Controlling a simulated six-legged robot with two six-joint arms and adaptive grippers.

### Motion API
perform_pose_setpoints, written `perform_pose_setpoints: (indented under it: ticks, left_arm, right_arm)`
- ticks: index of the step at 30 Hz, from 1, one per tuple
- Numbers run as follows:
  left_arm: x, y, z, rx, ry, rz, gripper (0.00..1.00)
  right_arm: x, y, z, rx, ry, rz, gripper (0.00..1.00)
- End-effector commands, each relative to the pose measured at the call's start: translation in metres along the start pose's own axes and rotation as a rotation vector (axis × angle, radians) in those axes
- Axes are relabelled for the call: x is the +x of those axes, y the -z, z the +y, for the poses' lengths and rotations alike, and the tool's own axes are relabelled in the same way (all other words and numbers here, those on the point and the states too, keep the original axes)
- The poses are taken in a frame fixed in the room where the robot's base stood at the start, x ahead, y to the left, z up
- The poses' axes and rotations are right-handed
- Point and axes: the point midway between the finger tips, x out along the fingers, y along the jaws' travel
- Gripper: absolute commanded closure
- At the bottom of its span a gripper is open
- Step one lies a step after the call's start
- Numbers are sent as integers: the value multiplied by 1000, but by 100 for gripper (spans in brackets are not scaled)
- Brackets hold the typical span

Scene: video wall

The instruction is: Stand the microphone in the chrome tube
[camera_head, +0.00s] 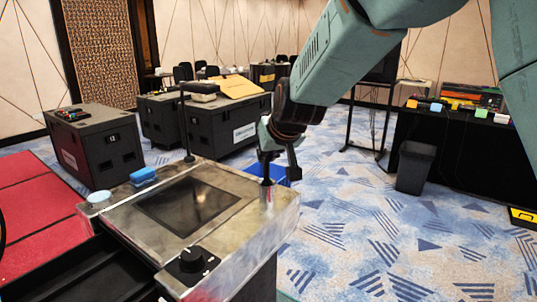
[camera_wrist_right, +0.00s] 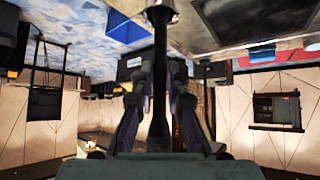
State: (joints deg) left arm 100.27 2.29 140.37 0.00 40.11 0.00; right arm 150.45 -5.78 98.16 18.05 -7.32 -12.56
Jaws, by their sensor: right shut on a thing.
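My right gripper (camera_head: 279,163) reaches down over the right side of the metal-topped cabinet and is shut on the dark microphone. In the right wrist view the microphone (camera_wrist_right: 159,80) is a long black rod between the two fingers (camera_wrist_right: 158,95). Its far end widens and meets a bright metal piece at the top edge. The chrome tube (camera_head: 266,197) stands upright on the cabinet top, directly below the gripper. The microphone's lower end is at the tube's mouth; how deep it sits I cannot tell. My left gripper is not in view.
The metal cabinet top (camera_head: 232,222) holds a dark screen (camera_head: 188,205), a black knob (camera_head: 192,260), a blue sponge (camera_head: 143,175), a pale round piece (camera_head: 99,199) and a thin black stand (camera_head: 187,125). A blue bin (camera_head: 280,175) is behind the tube.

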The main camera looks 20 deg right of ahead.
Motion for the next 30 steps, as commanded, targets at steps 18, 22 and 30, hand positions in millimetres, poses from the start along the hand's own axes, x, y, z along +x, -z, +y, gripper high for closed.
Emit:
perform_pose_setpoints:
  ticks: [18,22,30]
  left_arm:
    - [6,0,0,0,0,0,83]
    - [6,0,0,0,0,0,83]
    - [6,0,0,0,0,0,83]
  right_arm:
    - [4,-4,0,0,0,0,60]
    - [4,-4,0,0,0,0,60]
    - [-10,-3,0,0,0,2,60]
